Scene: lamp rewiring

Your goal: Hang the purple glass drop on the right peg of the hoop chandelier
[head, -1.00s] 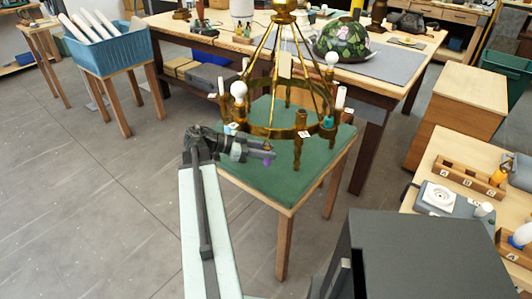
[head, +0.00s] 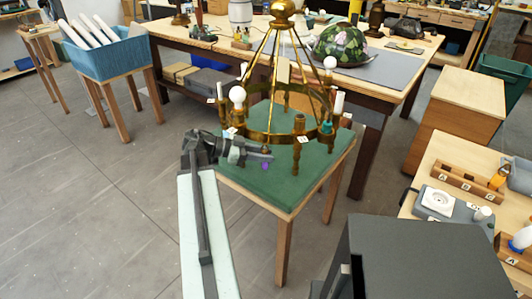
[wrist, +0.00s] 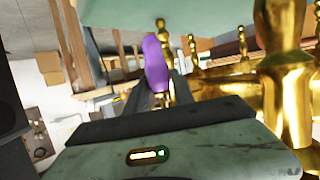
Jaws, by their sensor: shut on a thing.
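The brass hoop chandelier (head: 285,139) stands over a green-topped table, with candle sleeves, bulbs and hanging brass pegs around its ring. My gripper (head: 268,155) is at the near left side of the hoop, shut on the purple glass drop (head: 265,166), which hangs just below the jaws. In the wrist view the purple drop (wrist: 156,62) shows beyond the jaw, with brass chandelier parts (wrist: 285,70) close at the right. I cannot tell whether the drop touches a peg. A teal piece (head: 327,127) is on the right side of the hoop.
The green table (head: 265,185) is below the hoop. A workbench behind carries a floral lampshade (head: 341,42). A blue crate (head: 105,55) of white tubes is at far left. A dark box (head: 425,250) stands in front at right. Floor at left is clear.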

